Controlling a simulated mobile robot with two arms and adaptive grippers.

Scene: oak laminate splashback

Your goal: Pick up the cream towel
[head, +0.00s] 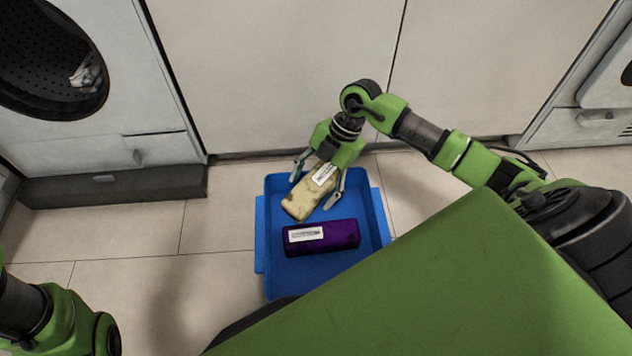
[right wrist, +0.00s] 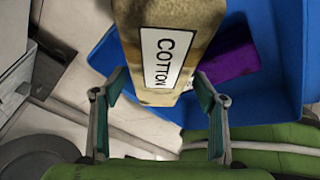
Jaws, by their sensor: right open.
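The cream towel (head: 297,205) is a folded, block-shaped bundle with brownish patches and a white label. It lies in the blue tray (head: 379,219), on the far side of a purple bundle. In the right wrist view the cream towel (right wrist: 200,30) shows a label reading "COTTON". My right gripper (head: 318,190) is open over the towel's far end, one finger on each side of it. In the right wrist view, gaps show between the fingers and the towel. My left arm shows at the lower left of the head view, but I cannot see its gripper.
The purple bundle (head: 335,237) with a white label lies in the tray close to the towel. The tray is on a tiled floor (head: 215,225). An open washer drum (head: 45,60) is at the upper left, with pale cabinet fronts (head: 270,70) behind the tray.

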